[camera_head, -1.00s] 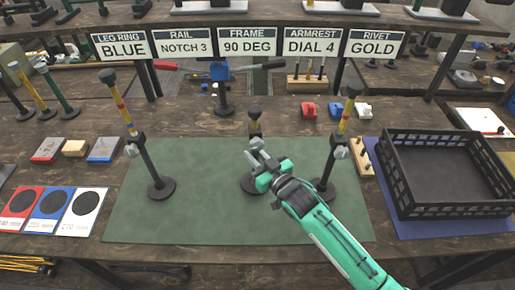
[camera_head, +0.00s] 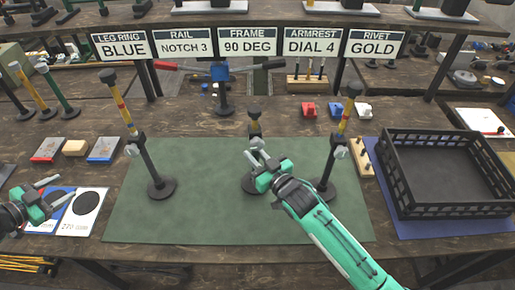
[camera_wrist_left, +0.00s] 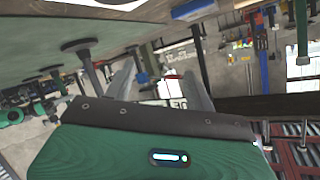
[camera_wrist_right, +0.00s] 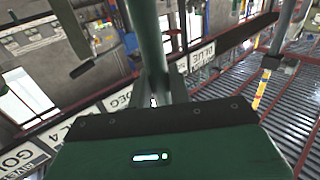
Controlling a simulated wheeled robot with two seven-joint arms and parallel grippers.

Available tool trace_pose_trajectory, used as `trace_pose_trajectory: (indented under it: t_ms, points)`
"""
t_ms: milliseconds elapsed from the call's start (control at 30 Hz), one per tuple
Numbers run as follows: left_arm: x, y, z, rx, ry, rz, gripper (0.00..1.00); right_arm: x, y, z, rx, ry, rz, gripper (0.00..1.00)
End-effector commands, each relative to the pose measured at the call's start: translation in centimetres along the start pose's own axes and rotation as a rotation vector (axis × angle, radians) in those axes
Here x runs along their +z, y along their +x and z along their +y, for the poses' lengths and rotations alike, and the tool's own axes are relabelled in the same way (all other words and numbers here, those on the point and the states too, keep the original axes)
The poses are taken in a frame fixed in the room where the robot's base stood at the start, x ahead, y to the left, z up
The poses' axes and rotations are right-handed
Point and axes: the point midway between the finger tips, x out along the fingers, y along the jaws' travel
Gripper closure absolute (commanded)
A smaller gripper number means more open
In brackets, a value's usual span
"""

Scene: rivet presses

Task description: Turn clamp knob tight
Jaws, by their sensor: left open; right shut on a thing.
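Three dark clamp stands are on the green mat (camera_head: 210,218): a left one (camera_head: 154,170), a middle one (camera_head: 254,122) and a right one (camera_head: 334,165). Silver knobs show on the left clamp (camera_head: 132,150) and right clamp (camera_head: 341,152). My right gripper (camera_head: 257,157) is shut on the middle stand's clamp knob (camera_head: 256,143), which its fingers partly hide. In the right wrist view a dark post (camera_wrist_right: 148,35) rises between the fingers. My left gripper (camera_head: 56,190) is open and empty, over the cards at far left.
A black crate (camera_head: 450,211) stands on a blue mat at right. A wooden peg block (camera_head: 361,157) is beside it. Red and grey blocks (camera_head: 48,150) lie at back left. Cards with black discs (camera_head: 84,208) lie at front left. The mat between left and middle stands is clear.

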Motion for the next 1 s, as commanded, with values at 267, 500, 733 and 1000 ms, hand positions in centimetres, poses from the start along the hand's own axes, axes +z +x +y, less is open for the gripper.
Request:
trace_pose_trajectory:
  t_ms: [267,500,733,1000]
  points:
    - [-2.6,1.7,9.4,-0.015,-0.653,0.265,0.45,-0.1,0.0,0.0,0.000,0.000,0.003,1.00]
    - [-7.1,3.5,15.3,0.003,-1.212,0.526,0.45,-0.1,0.0,0.0,0.000,0.000,0.003,1.00]
    - [-12.1,5.1,19.3,0.059,-1.742,0.794,0.45,-0.2,0.0,0.0,0.000,0.000,0.003,1.00]
    - [-18.1,7.1,22.8,0.186,-2.362,1.108,0.45,-0.2,0.0,0.0,0.000,0.000,0.003,1.00]
